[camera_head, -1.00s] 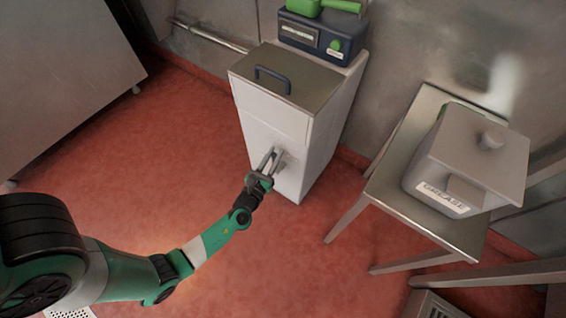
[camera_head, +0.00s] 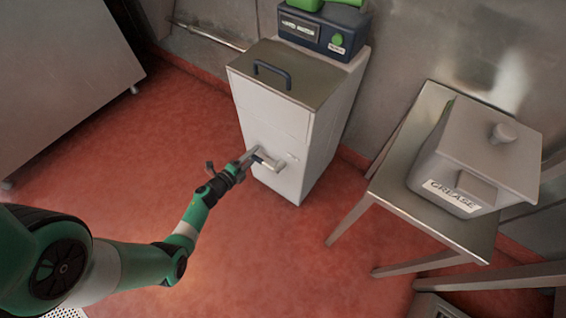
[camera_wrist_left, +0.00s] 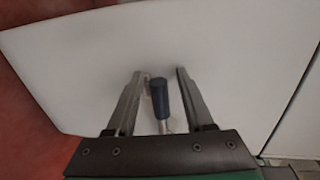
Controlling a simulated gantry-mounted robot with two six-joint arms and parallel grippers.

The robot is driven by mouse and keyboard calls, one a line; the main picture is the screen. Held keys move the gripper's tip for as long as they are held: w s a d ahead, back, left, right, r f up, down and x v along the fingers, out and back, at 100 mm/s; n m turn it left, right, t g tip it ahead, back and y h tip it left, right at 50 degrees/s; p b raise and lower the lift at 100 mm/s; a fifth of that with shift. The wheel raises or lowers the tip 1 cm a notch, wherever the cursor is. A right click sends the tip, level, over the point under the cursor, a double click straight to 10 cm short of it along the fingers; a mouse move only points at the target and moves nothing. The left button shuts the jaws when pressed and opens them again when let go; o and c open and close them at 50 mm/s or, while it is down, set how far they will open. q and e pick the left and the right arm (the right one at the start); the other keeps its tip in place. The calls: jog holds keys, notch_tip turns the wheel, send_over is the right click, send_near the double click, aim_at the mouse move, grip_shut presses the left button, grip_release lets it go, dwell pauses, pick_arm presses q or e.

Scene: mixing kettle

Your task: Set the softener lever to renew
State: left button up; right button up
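The softener is a white cabinet (camera_head: 270,118) with a grey metal lid, against the wall in the head view. Its lever (camera_wrist_left: 160,97), a dark blue grip on a short metal shaft, shows low on the white front in the left wrist view. My left gripper (camera_head: 266,157) is at that front in the head view, hiding most of the lever there. In the left wrist view the gripper (camera_wrist_left: 161,73) is open, with one finger on each side of the lever. Gaps show between the lever and both fingers. No lever-position marking is readable. My right gripper is not in view.
A steel table (camera_head: 440,215) with a grey grease bin (camera_head: 478,160) stands at the right. A large metal unit (camera_head: 60,75) is at the upper left. Red floor (camera_head: 120,160) lies open between.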

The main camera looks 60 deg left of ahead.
pick_arm(q)
jog(key=shift+o, duration=0.3)
jog(key=shift+s+r, duration=0.1)
jog(key=shift+s+d+r+p, duration=0.15)
jog(key=shift+s+p, duration=0.15)
jog(key=shift+p, duration=0.1)
jog(key=f+p+v, duration=0.1)
jog(key=p+v, duration=0.1)
jog(key=v, duration=0.4)
jog(key=shift+r+p, duration=0.35)
jog(key=shift+p, duration=0.05)
